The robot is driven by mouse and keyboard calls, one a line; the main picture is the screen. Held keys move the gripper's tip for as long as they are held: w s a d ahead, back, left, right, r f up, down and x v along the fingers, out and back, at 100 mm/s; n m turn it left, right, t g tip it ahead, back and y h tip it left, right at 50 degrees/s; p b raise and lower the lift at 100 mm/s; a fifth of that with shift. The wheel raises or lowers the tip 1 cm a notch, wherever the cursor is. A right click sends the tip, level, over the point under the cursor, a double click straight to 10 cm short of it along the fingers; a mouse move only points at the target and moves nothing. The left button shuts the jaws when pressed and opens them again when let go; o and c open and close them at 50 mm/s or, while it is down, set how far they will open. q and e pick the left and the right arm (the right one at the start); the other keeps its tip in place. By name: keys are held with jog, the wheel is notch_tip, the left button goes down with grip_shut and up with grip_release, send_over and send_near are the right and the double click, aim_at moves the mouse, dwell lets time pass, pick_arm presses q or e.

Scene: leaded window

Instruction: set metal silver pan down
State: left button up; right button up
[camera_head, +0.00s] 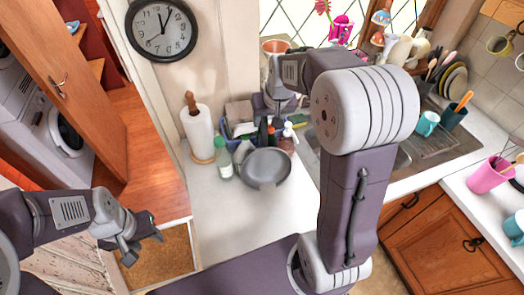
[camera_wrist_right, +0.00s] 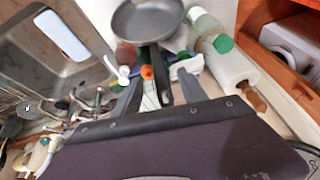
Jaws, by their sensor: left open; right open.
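The silver-grey metal pan (camera_head: 267,168) is on the white countertop near the bottles, its round bowl toward me. In the right wrist view the pan (camera_wrist_right: 147,18) is at the top, its dark handle (camera_wrist_right: 162,80) reaching down between the fingers. My right gripper (camera_wrist_right: 160,77) is open, with one finger on each side of the handle; I cannot tell whether they touch it. In the head view its fingers are hard to make out behind the pan. My left gripper (camera_head: 148,240) is open and empty at the lower left, away from the pan.
A green-capped bottle (camera_head: 223,160) and a paper towel roll (camera_head: 198,132) stand left of the pan. Other bottles (camera_head: 287,138) crowd behind it. The sink (camera_head: 395,160) is to the right. The white countertop (camera_head: 240,215) in front of the pan is clear.

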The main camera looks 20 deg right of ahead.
aim_at(264, 133)
jog(key=x, duration=0.3)
jog(key=shift+s+f+p, duration=0.1)
jog(key=shift+f+p, duration=0.05)
jog(key=shift+p, duration=0.25)
jog(key=x, duration=0.1)
jog(key=p+x, duration=0.1)
jog(key=x, duration=0.2)
jog(key=shift+s+f+p, duration=0.15)
jog(key=shift+s+p, duration=0.1)
jog(key=shift+p, duration=0.1)
jog(key=shift+f, duration=0.45)
jog(key=shift+w, duration=0.15)
jog(key=shift+c, duration=0.7)
grip_shut()
pick_arm(q)
notch_tip(264, 133, up, 3)
jog(key=shift+s+f, duration=0.1)
jog(key=shift+s, duration=0.05)
pick_arm(e)
jog(key=shift+w, duration=0.1)
